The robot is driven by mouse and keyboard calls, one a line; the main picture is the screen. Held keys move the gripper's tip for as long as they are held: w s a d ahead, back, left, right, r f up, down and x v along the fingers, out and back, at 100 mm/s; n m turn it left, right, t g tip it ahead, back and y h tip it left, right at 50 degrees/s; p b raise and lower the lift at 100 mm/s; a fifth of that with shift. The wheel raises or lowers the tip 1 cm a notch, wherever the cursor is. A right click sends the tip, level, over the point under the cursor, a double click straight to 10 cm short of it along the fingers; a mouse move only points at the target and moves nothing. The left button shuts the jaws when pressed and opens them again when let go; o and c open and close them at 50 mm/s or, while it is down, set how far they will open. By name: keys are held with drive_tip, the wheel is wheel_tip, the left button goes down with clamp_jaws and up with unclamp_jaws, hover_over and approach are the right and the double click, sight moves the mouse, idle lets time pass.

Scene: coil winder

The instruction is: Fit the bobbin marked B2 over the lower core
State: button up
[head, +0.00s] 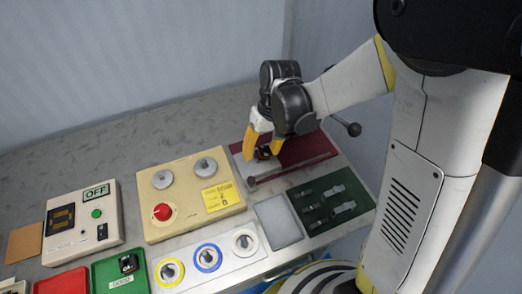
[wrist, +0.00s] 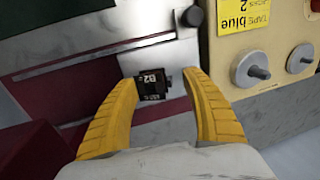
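The bobbin marked B2 (wrist: 153,85) is a small black block with white lettering. In the wrist view it lies between the two yellow fingers of my gripper (wrist: 160,82), close to the left fingertip, with a gap at the right one. My gripper is open around it. In the head view my gripper (head: 262,146) points down over the dark red plate (head: 312,148), with the dark bobbin (head: 263,154) low between the fingertips. I cannot make out the lower core; anything under the bobbin is hidden.
A beige box (head: 160,225) with two grey posts, a red button and a yellow label stands left of the red plate. A green mat (head: 360,190) with several grey core pieces and a pale grey pad (head: 279,222) lie in front. A green tray (head: 105,275) holds a dark part.

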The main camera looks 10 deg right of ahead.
wheel_tip(320, 180, up, 12)
drive_tip(key=d, duration=0.2)
drive_tip(key=shift+w, duration=0.2)
